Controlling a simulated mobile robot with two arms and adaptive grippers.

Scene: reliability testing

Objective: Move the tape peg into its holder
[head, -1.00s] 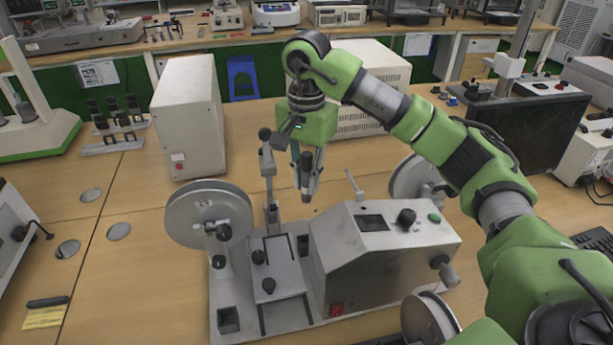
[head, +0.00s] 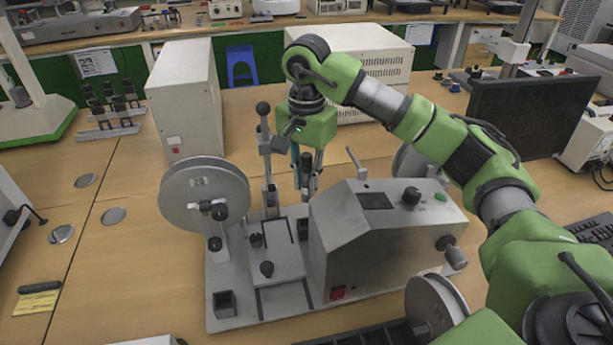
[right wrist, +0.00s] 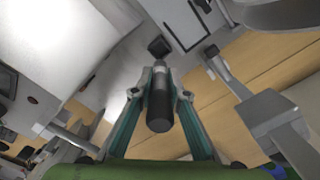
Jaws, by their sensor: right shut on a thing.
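The tape peg is a dark cylinder with a grey end, held in my right gripper (head: 306,182). In the right wrist view the peg (right wrist: 159,110) lies between the two fingers of the right gripper (right wrist: 159,93), which are shut on it. In the head view it hangs roughly upright above the grey tape machine's base. A small dark square holder (head: 303,229) is on the base below the peg; a dark square socket also shows in the right wrist view (right wrist: 160,47), just past the peg's end. Another square holder (head: 224,303) at the front left looks empty. My left gripper is not in view.
A large reel (head: 182,205) and a tall post (head: 266,150) stand left of the gripper. The machine's sloped control housing (head: 340,235) is close on the right. A white box (head: 183,105) stands behind left.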

